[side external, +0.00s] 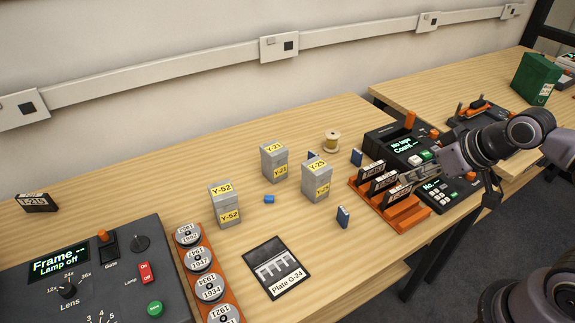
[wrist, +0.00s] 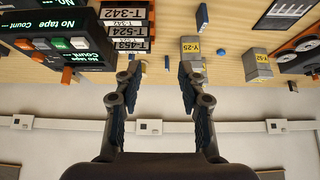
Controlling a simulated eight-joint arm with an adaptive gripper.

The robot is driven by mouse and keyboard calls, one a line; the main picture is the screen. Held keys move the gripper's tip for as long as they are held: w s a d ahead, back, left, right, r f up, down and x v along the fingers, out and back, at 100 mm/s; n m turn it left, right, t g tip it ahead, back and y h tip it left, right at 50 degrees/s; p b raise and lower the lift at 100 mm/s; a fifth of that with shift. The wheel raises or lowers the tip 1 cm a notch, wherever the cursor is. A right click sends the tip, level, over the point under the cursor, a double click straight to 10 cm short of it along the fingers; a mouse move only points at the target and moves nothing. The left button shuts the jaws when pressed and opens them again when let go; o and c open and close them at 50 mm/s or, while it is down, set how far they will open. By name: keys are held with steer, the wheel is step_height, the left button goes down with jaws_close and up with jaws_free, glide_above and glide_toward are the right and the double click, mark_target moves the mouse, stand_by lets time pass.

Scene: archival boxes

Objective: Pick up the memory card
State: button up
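Several small blue pieces stand or lie on the wooden table; I cannot tell for certain which is the memory card. One lies by the grey boxes (side external: 269,199), one stands upright in front of them (side external: 343,217), and another stands near the black console (side external: 357,157). A fourth is partly hidden behind a grey box (side external: 311,155). In the wrist view, small blue pieces show between and beside my fingers, including a blue block (wrist: 222,52). My gripper (wrist: 162,68) is open, with nothing between its fingers. In the side view, my gripper (side external: 408,174) is over the orange tape rack, above the table.
The orange rack (side external: 412,220) holds several labelled black tapes. Grey boxes marked Y-52 (side external: 224,205), Y-21 (side external: 274,163) and Y-25 (side external: 317,180) stand mid-table. A spool (side external: 332,142), a black plate (side external: 275,268) and consoles (side external: 405,145) are around them.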

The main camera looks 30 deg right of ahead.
steer(key=o, duration=0.4)
steer(key=shift+o, duration=0.2)
steer(key=m+g, duration=0.7)
steer(key=m, duration=1.2)
glide_above(344, 211)
step_height(344, 211, down, 7)
steer(key=shift+s+d+r, duration=0.1)
steer(key=shift+d+r, duration=0.05)
steer(key=shift+r, duration=0.05)
steer(key=shift+f, duration=5.55)
